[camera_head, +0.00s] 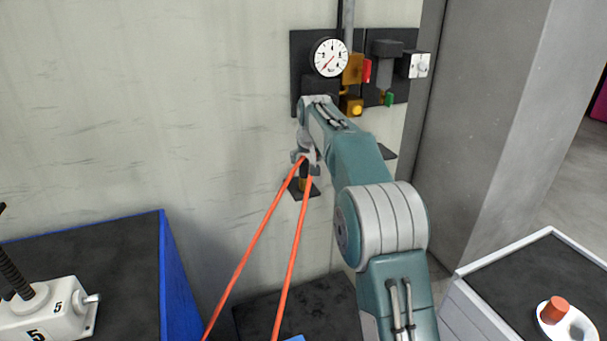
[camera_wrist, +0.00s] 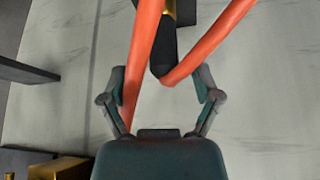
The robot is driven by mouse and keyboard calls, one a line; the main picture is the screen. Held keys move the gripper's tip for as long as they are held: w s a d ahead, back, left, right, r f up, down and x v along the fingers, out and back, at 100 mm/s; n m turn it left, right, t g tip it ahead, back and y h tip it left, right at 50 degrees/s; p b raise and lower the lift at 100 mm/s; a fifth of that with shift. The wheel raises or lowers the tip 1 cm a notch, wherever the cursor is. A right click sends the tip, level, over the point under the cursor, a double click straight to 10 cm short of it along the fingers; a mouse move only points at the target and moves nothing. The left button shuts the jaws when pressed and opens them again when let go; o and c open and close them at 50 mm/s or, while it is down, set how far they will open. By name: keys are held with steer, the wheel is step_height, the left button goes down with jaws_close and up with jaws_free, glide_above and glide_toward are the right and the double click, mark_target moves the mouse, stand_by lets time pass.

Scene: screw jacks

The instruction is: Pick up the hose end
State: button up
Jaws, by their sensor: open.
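My gripper (camera_head: 305,160) is at the wall below the gauge panel. In the wrist view my gripper (camera_wrist: 160,104) has its two fingers spread apart, open. A black, round-tipped piece with a gold band, apparently the hose end (camera_wrist: 163,48), is ahead of the fingers, roughly centred between them. It also shows in the head view as a small dark piece (camera_head: 304,184) just below the gripper. Two strands of orange hose (camera_wrist: 148,40) flank it; the left one passes down by the left finger. In the head view the hose (camera_head: 292,262) hangs toward the floor. Any contact cannot be told.
A blue-sided bench (camera_head: 120,255) with a screw jack (camera_head: 45,312) stands left. A white-rimmed table (camera_head: 490,258) with an orange-topped piece (camera_head: 556,309) stands right.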

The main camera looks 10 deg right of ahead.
mark_target(303, 169)
steer(key=x, duration=0.5)
steer(key=shift+s+a+f, duration=0.1)
steer(key=shift+a+f, duration=0.1)
steer(key=shift+f, duration=0.1)
jaws_close()
